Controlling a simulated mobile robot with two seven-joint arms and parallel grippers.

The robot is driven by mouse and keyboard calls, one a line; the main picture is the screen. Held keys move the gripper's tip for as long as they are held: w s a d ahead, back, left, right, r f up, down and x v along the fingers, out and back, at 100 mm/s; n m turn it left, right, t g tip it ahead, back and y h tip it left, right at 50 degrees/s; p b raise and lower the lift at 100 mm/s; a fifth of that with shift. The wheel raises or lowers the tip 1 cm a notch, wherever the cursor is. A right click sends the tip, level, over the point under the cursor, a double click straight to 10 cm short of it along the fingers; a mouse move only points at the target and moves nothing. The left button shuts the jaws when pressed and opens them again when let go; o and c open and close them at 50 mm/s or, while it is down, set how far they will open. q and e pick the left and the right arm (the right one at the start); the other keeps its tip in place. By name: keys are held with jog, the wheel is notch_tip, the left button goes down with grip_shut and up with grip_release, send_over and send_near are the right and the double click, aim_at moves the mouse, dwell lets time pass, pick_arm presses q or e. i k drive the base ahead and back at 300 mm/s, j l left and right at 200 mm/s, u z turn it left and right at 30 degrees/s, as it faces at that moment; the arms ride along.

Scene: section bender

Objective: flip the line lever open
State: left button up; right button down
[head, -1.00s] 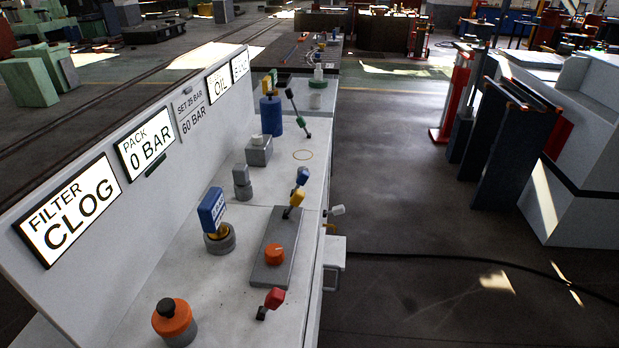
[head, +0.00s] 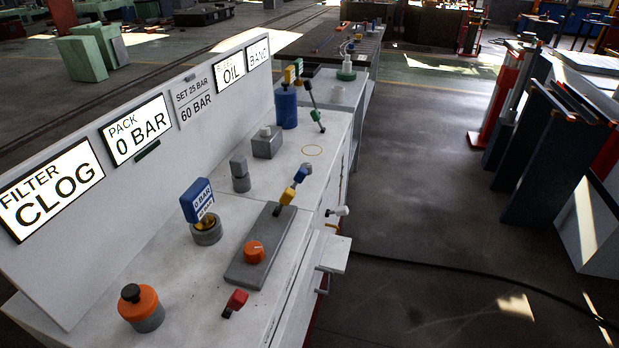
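The levers stand on a pale console top (head: 190,262). A lever with a red knob (head: 236,300) is at the near edge. A lever with blue and yellow parts (head: 294,186) tilts up at the far end of a grey plate (head: 262,240). A tall thin lever with a dark tip and green parts (head: 314,108) leans farther back. A short white-tipped handle (head: 338,211) sticks out from the console's right side. I cannot tell from labels which one is the line lever. Neither gripper is in view.
An orange dial (head: 254,252) sits on the grey plate. An orange, dark-topped knob (head: 141,303) and a blue "0 BAR" tag (head: 197,202) stand left. A sign panel (head: 70,270) reads CLOG, 0 BAR, 60 BAR, OIL. Open floor (head: 430,190) lies right, crossed by a dark cable (head: 440,265).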

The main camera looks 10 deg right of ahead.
aim_at(302, 173)
jog(key=l+u, duration=0.25)
jog(key=l, duration=0.2)
jog(key=k+l+u, duration=0.1)
jog(key=l+u, duration=0.15)
jog(key=l, duration=0.25)
jog(key=k+l+u, duration=0.1)
jog(key=l+u, duration=0.15)
jog(key=l, duration=0.2)
